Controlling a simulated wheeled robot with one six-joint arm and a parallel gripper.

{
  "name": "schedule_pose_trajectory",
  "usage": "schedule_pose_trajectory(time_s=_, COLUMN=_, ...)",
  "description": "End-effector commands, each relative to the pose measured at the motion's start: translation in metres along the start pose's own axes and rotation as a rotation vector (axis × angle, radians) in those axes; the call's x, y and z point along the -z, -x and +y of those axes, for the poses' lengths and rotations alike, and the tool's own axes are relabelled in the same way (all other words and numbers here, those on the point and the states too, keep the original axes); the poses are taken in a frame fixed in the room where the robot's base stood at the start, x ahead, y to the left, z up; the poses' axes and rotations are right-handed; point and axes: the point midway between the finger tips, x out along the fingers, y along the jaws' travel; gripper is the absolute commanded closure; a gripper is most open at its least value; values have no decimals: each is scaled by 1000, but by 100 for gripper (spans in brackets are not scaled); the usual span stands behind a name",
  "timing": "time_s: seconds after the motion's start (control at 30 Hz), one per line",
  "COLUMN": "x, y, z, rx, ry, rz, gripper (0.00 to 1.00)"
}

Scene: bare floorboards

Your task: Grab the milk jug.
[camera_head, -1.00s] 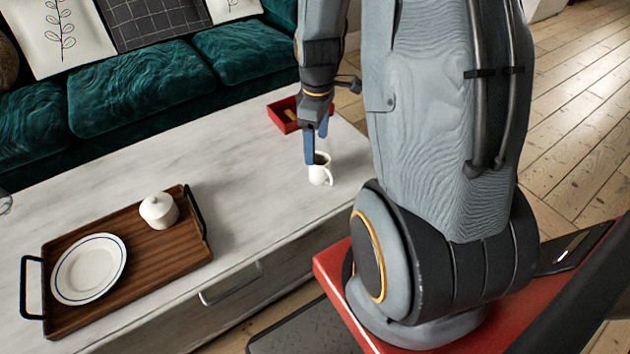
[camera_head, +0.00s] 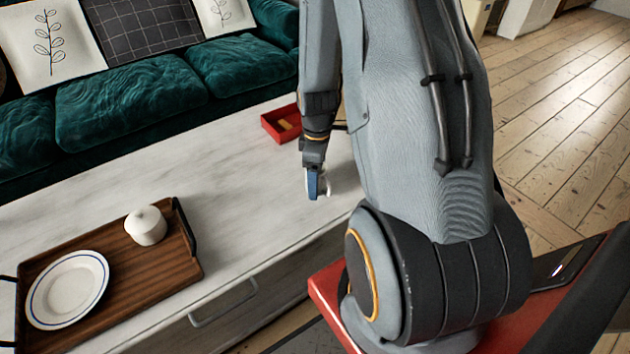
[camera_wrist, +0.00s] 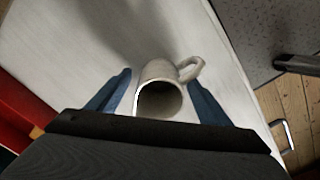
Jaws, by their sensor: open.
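The milk jug (camera_wrist: 158,98) is small and white with a loop handle. In the wrist view it stands between the two blue fingers of my gripper (camera_wrist: 160,98), with its dark open mouth facing the camera and its handle toward the upper right. The fingers are open, with a gap visible on both sides of the jug. In the head view my gripper (camera_head: 318,186) is down at the jug (camera_head: 327,187), which is mostly hidden behind the fingers. The jug stands on the white table.
The white table (camera_head: 230,190) holds a wooden tray (camera_head: 120,290) with a blue-rimmed plate (camera_head: 68,290) and a lidded white pot (camera_head: 146,226). A red box (camera_head: 279,124) stands near the table's far edge, beside the green sofa (camera_head: 130,95). The table between tray and jug is clear.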

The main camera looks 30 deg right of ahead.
Motion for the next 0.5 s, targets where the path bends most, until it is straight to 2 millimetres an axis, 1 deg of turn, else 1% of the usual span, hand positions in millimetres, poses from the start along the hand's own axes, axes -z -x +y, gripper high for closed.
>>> schedule_pose_trajectory(time_s=0.07, x=0, y=-4, z=0, rx=0, ry=0, rz=0, gripper=28)
schedule_pose_trajectory(time_s=0.27, x=0, y=-4, z=0, rx=0, ry=-1, rz=0, gripper=28)
schedule_pose_trajectory(time_s=0.3, x=0, y=-4, z=0, rx=0, ry=-1, rz=0, gripper=31)
schedule_pose_trajectory(time_s=0.37, x=0, y=-4, z=0, rx=0, ry=-1, rz=0, gripper=41)
schedule_pose_trajectory(time_s=0.5, x=0, y=-4, z=0, rx=0, ry=-1, rz=0, gripper=65)
